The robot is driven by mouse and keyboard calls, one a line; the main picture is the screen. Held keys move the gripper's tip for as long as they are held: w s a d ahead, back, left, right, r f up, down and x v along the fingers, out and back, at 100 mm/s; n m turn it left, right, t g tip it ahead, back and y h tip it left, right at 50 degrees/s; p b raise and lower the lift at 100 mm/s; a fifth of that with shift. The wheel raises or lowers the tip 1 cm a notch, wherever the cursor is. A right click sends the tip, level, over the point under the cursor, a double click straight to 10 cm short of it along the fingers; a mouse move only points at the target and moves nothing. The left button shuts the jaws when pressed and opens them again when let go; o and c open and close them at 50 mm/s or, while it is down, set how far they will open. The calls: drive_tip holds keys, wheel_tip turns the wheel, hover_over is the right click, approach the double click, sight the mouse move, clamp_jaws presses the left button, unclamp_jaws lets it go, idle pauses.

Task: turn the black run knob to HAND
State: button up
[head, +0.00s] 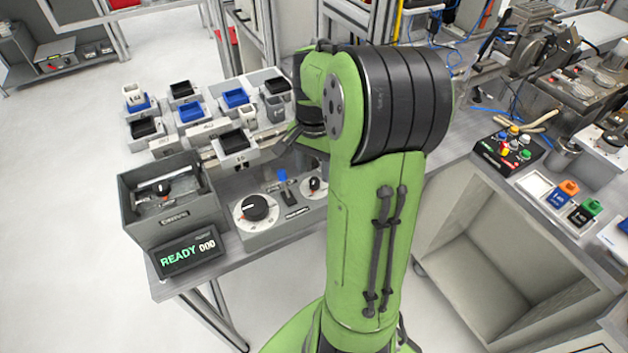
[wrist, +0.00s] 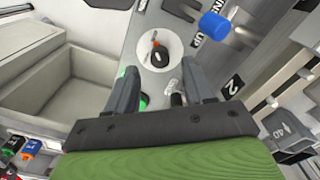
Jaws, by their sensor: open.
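A black knob (wrist: 159,57) on a white round dial (wrist: 172,47) shows in the wrist view, with an orange-red pointer mark toward the upper left of the picture. Part of a printed label beside it looks like RUN. In the head view it seems to be the small black knob (head: 314,184) on the panel, partly covered by my arm. My gripper (wrist: 164,84) is open and empty; its two dark fingers are apart, below the knob in the wrist view. I see no contact with the knob. The HAND mark is not readable.
A blue-capped lever (head: 282,176) stands between this knob and a larger black knob (head: 255,207). A grey DRIVE box (head: 180,228) holds another knob. A display (head: 187,253) reads READY 000. Several small bins stand behind the panel. A green part (wrist: 143,102) lies near the fingers.

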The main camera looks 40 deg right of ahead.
sight(314, 181)
wheel_tip(314, 181, down, 4)
drive_tip(key=shift+r+b, duration=0.2)
drive_tip(key=shift+b, duration=0.15)
drive_tip(key=shift+c, duration=0.2)
clamp_jaws()
